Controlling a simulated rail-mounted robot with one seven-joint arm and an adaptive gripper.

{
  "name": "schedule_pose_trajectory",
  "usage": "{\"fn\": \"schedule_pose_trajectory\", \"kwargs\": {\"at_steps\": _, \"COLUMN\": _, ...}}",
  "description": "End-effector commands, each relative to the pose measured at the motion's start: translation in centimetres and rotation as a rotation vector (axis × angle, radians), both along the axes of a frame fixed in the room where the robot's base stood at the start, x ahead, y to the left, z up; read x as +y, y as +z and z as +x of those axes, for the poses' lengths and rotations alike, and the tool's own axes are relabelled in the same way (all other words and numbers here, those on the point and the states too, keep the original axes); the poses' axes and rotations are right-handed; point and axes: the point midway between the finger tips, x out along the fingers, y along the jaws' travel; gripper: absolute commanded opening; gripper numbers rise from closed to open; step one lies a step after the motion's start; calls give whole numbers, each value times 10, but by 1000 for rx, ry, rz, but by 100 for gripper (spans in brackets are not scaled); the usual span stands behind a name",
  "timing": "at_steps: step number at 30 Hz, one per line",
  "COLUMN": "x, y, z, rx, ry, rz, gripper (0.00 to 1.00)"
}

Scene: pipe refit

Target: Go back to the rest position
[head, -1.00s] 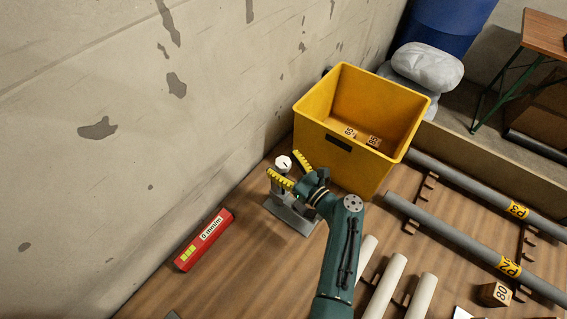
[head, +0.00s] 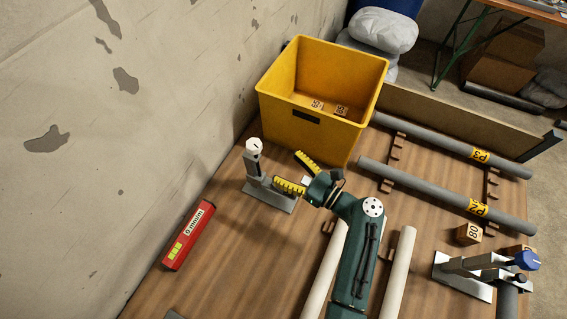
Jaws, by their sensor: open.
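My gripper (head: 299,174) has yellow-and-black fingers that stand apart with nothing between them.
A yellow bin (head: 312,128) with small numbered blocks (head: 316,105) stands behind the gripper. A red level (head: 188,236) lies at left by the wall. Grey pipes P3 (head: 440,148) and P2 (head: 440,190) rest at right. A blue-knobbed device (head: 480,268) stands front right.

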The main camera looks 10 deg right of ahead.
Motion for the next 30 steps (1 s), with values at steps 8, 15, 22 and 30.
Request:
{"fn": "schedule_pose_trajectory", "kwargs": {"at_steps": 8, "x": 0, "y": 0, "z": 0, "rx": 0, "ry": 0, "rz": 0, "gripper": 78}}
{"fn": "schedule_pose_trajectory", "kwargs": {"at_steps": 15, "x": 33, "y": 4, "z": 6, "rx": -2, "ry": 60, "rz": -1, "gripper": 78}}
{"fn": "schedule_pose_trajectory", "kwargs": {"at_steps": 22, "x": 118, "y": 60, "z": 19, "rx": -157, "ry": 206, "rz": -234, "gripper": 78}}
{"fn": "schedule_pose_trajectory", "kwargs": {"at_steps": 30, "x": 149, "y": 184, "z": 26, "rx": -731, "ry": 101, "rz": -1038, "gripper": 78}}
